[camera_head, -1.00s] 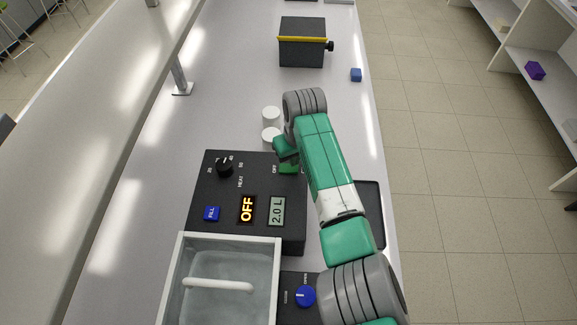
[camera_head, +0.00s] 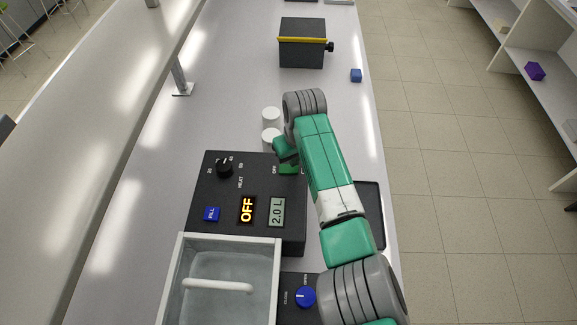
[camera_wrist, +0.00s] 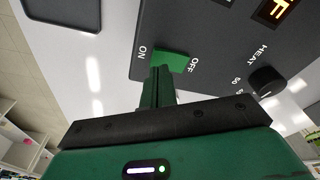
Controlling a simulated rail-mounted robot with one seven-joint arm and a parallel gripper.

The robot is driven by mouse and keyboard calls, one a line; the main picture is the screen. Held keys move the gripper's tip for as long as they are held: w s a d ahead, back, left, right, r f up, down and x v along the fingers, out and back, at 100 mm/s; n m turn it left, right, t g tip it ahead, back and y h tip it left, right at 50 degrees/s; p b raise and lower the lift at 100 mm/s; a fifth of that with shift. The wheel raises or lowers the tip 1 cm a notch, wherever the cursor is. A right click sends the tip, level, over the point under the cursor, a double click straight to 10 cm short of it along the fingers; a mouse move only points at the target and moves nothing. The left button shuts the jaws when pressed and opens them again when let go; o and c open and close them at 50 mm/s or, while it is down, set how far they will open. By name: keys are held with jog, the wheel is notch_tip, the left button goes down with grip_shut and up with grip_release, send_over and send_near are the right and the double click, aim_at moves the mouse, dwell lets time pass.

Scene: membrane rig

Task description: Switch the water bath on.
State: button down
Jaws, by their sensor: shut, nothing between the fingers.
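The water bath (camera_head: 230,236) has a black control panel (camera_head: 253,178) and an open grey tank with clear water. Its display (camera_head: 247,209) reads OFF in orange, and a second display (camera_head: 277,212) reads 2.0 L. A green rocker switch (camera_wrist: 172,61) sits between the printed words ON and OFF in the wrist view. In the head view only part of the switch (camera_head: 289,169) shows beside my gripper. My gripper (camera_wrist: 161,70) is shut and empty, with its fingertips at the edge of the switch. I cannot tell whether they touch it.
A black heat knob (camera_head: 224,167) and a blue FILL button (camera_head: 212,214) are on the panel. A blue valve knob (camera_head: 305,296) is near the tank. Two white cylinders (camera_head: 271,134) stand behind the panel. A dark tray (camera_head: 371,214) lies to the right.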

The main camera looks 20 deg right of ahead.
aim_at(295, 168)
jog(key=shift+f+b, duration=0.55)
jog(key=shift+f, duration=0.35)
dwell(0.8)
notch_tip(295, 168, up, 7)
jog(key=p, duration=0.6)
dwell(0.5)
